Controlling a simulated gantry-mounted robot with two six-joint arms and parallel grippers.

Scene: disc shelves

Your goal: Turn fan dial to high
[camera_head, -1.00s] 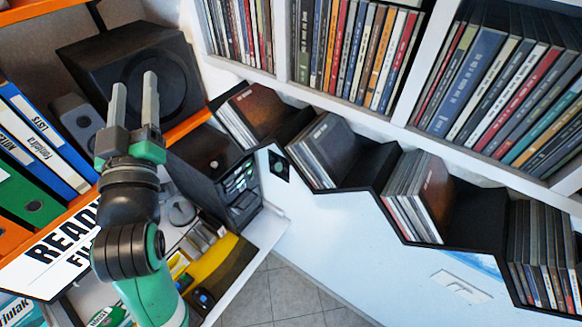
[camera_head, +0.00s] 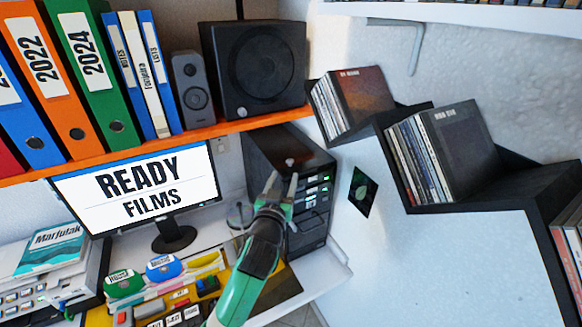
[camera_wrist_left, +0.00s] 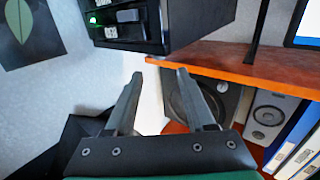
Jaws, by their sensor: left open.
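My left gripper (camera_head: 282,180) is open and empty, with its fingers pointing up in front of the black computer tower (camera_head: 315,228). In the left wrist view, its spread fingertips (camera_wrist_left: 160,76) show below the tower's edge (camera_wrist_left: 200,20), with nothing between them. No dial marking is readable. My right gripper is not in view.
An orange shelf (camera_head: 150,150) above the desk holds binders (camera_head: 90,75), a small speaker (camera_head: 191,90) and a large black speaker (camera_head: 258,65). A monitor (camera_head: 135,188) stands left. Stepped black disc shelves (camera_head: 520,190) run along the right wall.

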